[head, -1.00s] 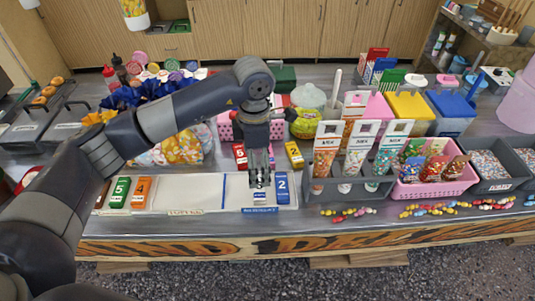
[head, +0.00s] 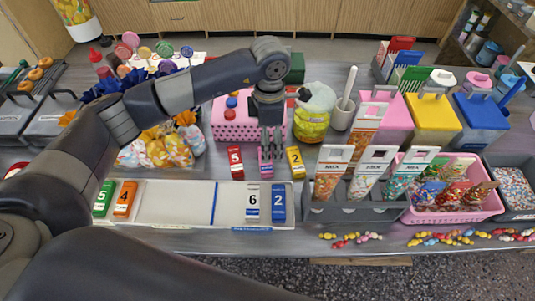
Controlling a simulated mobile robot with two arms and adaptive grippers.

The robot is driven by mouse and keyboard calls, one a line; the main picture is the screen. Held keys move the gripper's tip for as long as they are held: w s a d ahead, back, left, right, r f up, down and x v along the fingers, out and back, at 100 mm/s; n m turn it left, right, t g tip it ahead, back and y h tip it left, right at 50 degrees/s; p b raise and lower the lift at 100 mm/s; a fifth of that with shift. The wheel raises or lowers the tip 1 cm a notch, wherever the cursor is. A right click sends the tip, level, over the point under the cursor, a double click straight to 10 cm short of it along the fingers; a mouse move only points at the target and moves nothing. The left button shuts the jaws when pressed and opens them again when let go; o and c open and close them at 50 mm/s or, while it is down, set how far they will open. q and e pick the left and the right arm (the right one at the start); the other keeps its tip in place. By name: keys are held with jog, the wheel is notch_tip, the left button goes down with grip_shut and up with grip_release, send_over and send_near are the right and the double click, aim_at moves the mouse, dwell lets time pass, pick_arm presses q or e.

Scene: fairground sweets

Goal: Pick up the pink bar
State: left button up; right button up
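The pink bar (head: 266,169) lies on the counter between a red bar marked 5 (head: 235,163) and a yellow bar marked 2 (head: 295,163). My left gripper (head: 271,154) points down just over the far end of the pink bar, partly hiding it. Its two fingers look apart, with nothing seen held between them. I cannot tell whether they touch the bar. My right gripper is not in view.
A white tray (head: 175,203) in front holds green, orange, white and blue bars. A pink dotted box (head: 231,127) stands behind my gripper, with a yellow-green jar (head: 310,127) to its right. A grey rack (head: 357,211) of sweet bags stands right.

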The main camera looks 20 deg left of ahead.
pick_arm(q)
jog(key=shift+s+f, duration=0.2)
jog(key=shift+f, duration=0.25)
jog(key=shift+s+f, duration=0.2)
jog(key=shift+f, duration=0.25)
jog(key=shift+w+f, duration=0.15)
jog(key=shift+f, duration=0.15)
jog(key=f+p, duration=0.1)
jog(key=f, duration=0.1)
jog(key=a+f+p, duration=0.1)
jog(key=f, duration=0.1)
jog(key=shift+f+p, duration=0.2)
jog(key=shift+p, duration=0.15)
jog(key=shift+f, duration=0.25)
jog(key=shift+w+d+f, duration=0.1)
jog(key=shift+f, duration=0.15)
jog(key=c, duration=0.7)
